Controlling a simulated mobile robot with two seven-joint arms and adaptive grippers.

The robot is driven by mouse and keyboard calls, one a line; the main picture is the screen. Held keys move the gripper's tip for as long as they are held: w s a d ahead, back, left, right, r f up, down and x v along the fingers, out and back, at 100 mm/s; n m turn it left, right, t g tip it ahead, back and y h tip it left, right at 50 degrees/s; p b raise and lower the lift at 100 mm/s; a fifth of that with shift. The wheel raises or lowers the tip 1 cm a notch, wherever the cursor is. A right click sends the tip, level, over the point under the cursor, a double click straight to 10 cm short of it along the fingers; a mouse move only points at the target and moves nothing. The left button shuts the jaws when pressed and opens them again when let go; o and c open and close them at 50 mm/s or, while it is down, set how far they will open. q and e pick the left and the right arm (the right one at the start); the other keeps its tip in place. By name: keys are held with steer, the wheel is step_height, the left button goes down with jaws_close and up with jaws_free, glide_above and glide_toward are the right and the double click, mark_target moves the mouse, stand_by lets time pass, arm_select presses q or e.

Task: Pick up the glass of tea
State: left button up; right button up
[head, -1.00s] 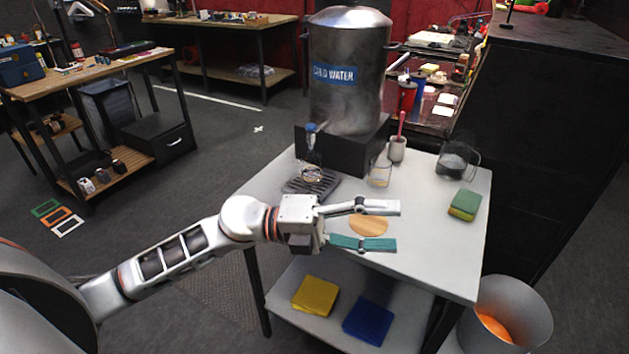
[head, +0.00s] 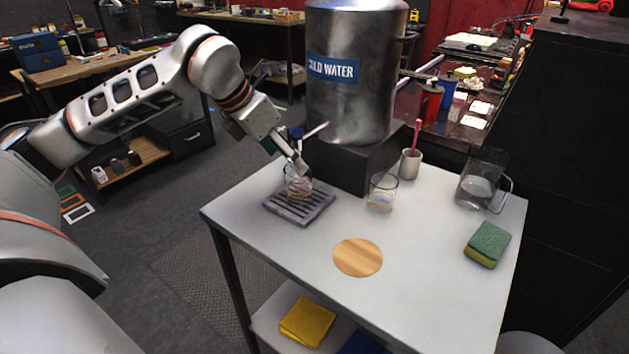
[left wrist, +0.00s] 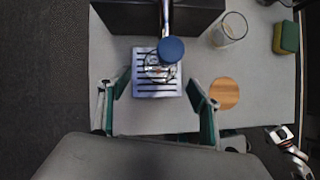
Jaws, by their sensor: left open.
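A clear glass (head: 299,186) with some brownish contents stands on the dark slatted drip tray (head: 290,212), under the dispenser's tap. It shows in the left wrist view (left wrist: 154,72), partly hidden by the blue tap knob (left wrist: 171,49). A second clear glass (head: 382,192) with a little amber at its bottom stands to the right on the white table. My left gripper (head: 309,148) is open and empty, above and close to the tray glass. In the left wrist view its fingers (left wrist: 158,98) are spread, short of the glass.
A metal dispenser (head: 350,100) labelled COLD WATER stands on a black block behind the glasses. A cup with a pink stick (head: 410,163), a glass jug (head: 482,186), a sponge (head: 488,245) and a wooden coaster (head: 358,257) are on the table.

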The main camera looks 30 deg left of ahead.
mark_target(299, 184)
arm_select(q)
steer(key=shift+x, duration=0.9)
steer(key=b+x, duration=0.1)
steer(key=x, duration=0.5)
steer(key=shift+r, duration=0.1)
arm_select(e)
steer(key=shift+s+a+f, duration=0.15)
steer(key=shift+s+f, duration=0.7)
arm_select(q)
steer(key=c, duration=1.5)
arm_select(e)
steer(key=shift+f, duration=0.15)
arm_select(q)
steer(key=shift+r, duration=0.15)
steer(key=shift+c, duration=0.2)
